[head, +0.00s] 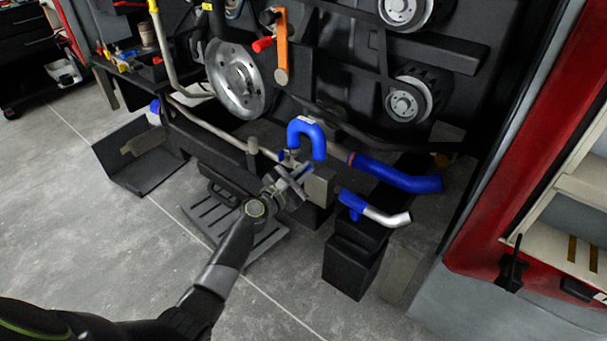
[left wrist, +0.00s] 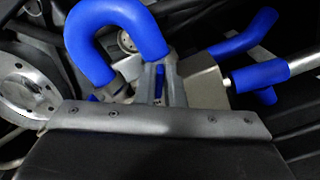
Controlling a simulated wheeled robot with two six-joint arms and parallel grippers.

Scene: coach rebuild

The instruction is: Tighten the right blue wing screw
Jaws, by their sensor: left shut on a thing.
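My left gripper (head: 294,180) reaches in from the left and is at the front of the machine, just below a U-shaped blue hose (head: 306,134). In the left wrist view, a small upright blue piece, which I take for the right blue wing screw (left wrist: 160,76), shows between its two grey fingers. The gripper is shut on it. Another small blue piece, perhaps the left wing screw (left wrist: 93,98), shows to the left, below the blue hose. My right gripper is in neither view.
A grey block (head: 320,187) sits right beside the gripper. A thick blue hose (head: 397,175) and a blue hose with a metal pipe (head: 386,216) are to the right. A large metal pulley (head: 236,80) is at upper left. A slatted dark step lies below; grey floor is open at left.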

